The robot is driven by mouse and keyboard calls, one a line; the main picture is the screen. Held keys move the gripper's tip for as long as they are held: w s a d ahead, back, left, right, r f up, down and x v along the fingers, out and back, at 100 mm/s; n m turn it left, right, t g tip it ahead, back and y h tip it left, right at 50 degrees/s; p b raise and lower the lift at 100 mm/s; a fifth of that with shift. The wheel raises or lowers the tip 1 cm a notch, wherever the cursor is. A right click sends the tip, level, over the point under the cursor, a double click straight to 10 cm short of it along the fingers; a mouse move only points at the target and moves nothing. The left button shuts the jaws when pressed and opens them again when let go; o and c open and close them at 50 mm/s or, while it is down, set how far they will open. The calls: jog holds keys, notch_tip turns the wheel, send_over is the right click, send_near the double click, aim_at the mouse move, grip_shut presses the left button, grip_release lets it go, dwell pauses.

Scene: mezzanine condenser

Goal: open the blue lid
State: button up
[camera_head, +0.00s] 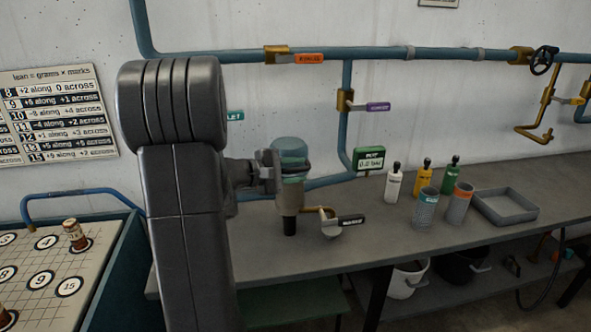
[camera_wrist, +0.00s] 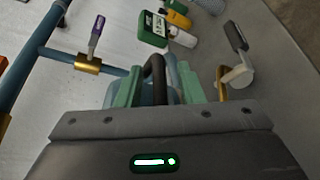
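The blue lid (camera_head: 290,146) is a rounded, pale blue cap on top of a beige vessel (camera_head: 289,200) at the bench's front left. It looks closed. My gripper (camera_head: 283,177) reaches in from the left at the height of the lid's lower edge. In the wrist view, the green fingers of my gripper (camera_wrist: 163,90) stand apart. A dark curved handle (camera_wrist: 154,75) rises between them, with blue lid surface (camera_wrist: 168,95) behind it. I see no clear contact between the fingers and the handle. The gripper's body hides the lower part of the lid there.
A green display (camera_head: 369,160), several bottles (camera_head: 424,178), two cups (camera_head: 459,204) and a grey tray (camera_head: 506,206) stand to the right. Blue pipes (camera_head: 385,54) run along the wall. The bench front (camera_head: 375,245) is clear.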

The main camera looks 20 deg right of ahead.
grip_shut()
